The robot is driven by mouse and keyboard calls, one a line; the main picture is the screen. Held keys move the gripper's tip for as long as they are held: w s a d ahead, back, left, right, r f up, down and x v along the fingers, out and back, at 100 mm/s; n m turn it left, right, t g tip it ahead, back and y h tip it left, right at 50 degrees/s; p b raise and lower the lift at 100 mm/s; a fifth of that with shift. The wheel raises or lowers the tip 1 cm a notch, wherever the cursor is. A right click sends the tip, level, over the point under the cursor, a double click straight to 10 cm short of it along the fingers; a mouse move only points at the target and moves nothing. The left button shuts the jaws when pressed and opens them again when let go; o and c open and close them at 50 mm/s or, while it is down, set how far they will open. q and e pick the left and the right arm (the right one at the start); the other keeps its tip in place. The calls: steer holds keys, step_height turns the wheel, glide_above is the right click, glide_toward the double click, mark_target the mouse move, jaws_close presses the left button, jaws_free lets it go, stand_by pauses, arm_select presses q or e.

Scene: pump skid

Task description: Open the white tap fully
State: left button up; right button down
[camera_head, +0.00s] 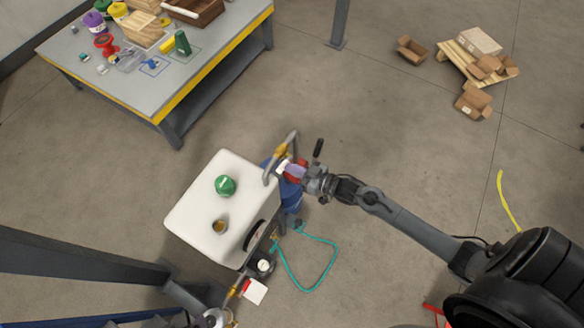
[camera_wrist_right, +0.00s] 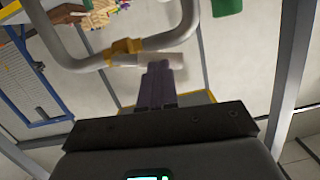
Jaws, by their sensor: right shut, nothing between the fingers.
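The white tap (camera_wrist_right: 172,60) shows in the wrist view as a short white lever beside a yellow fitting (camera_wrist_right: 122,47) on a bent grey pipe (camera_wrist_right: 75,62). In the head view the yellow fitting (camera_head: 282,150) is on the pipe at the right edge of the white tank (camera_head: 190,215). The tap is small there and partly hidden by my gripper. My right gripper (camera_wrist_right: 158,68) is shut and empty, with its purple fingertips at the white lever. I cannot tell whether they touch. It also shows in the head view (camera_head: 288,169). My left gripper is not in view.
A green cap (camera_head: 225,186) sits on the tank. A blue container (camera_head: 291,196) stands below my right gripper. A teal hose (camera_head: 307,288) lies on the floor. A workbench (camera_head: 130,90) with several items is at the upper left. Cardboard boxes (camera_head: 473,101) lie far right.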

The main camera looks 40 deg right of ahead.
steer(key=shift+a, duration=0.1)
steer(key=shift+r, duration=0.1)
steer(key=w+d+r+p+v, duration=0.1)
steer(key=r+p+v, duration=0.1)
steer(key=v, duration=1.1)
steer(key=shift+a+r, duration=0.1)
stand_by(0.4)
steer(key=shift+r, duration=0.15)
